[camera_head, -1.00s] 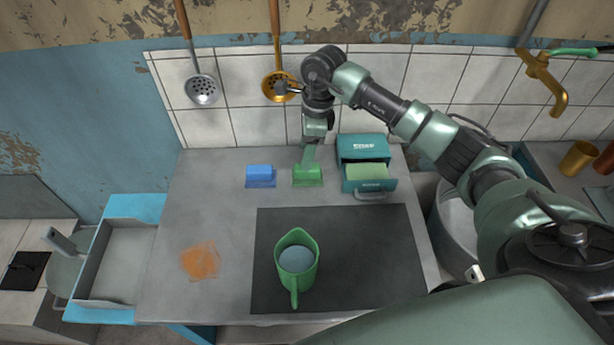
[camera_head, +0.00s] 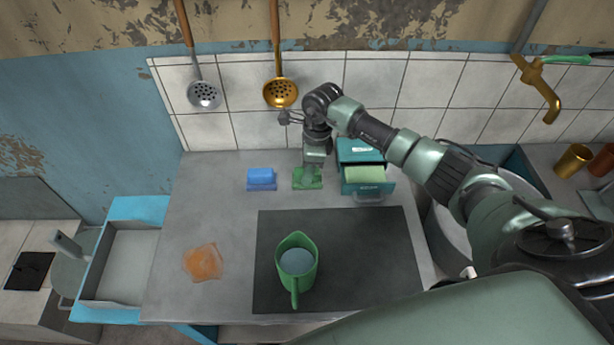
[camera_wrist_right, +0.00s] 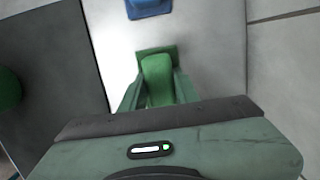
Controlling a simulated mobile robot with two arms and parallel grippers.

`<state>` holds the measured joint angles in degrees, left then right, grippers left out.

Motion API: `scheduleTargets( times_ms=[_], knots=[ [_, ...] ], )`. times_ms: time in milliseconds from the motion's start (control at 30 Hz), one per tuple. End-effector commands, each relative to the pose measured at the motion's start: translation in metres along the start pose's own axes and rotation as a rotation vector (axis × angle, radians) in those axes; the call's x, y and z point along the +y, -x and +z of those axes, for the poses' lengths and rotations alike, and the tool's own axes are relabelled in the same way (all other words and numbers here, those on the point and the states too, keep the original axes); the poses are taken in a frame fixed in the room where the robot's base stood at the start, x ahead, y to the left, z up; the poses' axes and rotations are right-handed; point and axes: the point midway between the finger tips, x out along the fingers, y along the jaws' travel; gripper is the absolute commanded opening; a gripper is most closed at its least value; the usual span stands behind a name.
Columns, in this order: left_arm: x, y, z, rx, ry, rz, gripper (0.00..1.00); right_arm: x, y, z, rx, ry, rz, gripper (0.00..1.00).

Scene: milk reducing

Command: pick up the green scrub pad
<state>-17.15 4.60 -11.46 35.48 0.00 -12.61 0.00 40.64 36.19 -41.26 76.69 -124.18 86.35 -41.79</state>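The green scrub pad (camera_wrist_right: 157,80) lies on a small green base (camera_head: 300,185) on the counter, between a blue pad and a teal box. In the head view, my right gripper (camera_head: 312,174) reaches down over it and hides much of it. In the right wrist view, the two green fingers of my right gripper (camera_wrist_right: 158,92) stand on either side of the pad. They look open around it; firm contact cannot be made out. My left gripper is not in view.
A blue pad (camera_head: 260,176) lies left of the green one. A teal box (camera_head: 362,175) with an open drawer stands close on the right. A green pitcher (camera_head: 296,265) stands on the dark mat (camera_head: 370,240) in front.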

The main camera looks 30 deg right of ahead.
Motion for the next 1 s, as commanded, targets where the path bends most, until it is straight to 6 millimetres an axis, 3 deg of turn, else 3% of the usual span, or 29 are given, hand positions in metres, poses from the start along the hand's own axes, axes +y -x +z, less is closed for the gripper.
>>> scheduleTargets(
  times_ms=[333,533,667,1000],
  knots=[
    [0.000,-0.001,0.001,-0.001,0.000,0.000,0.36,-0.001,0.004,0.001,-0.001,0.000,-0.001,0.00],
    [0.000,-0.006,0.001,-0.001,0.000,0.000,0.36,-0.002,0.024,0.003,-0.001,0.001,-0.004,0.00],
    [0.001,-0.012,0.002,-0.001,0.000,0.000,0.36,-0.002,0.051,0.008,-0.003,0.003,-0.008,0.00],
    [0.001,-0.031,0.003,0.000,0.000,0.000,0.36,-0.001,0.147,0.022,-0.002,0.002,-0.007,0.00]
  ],
)
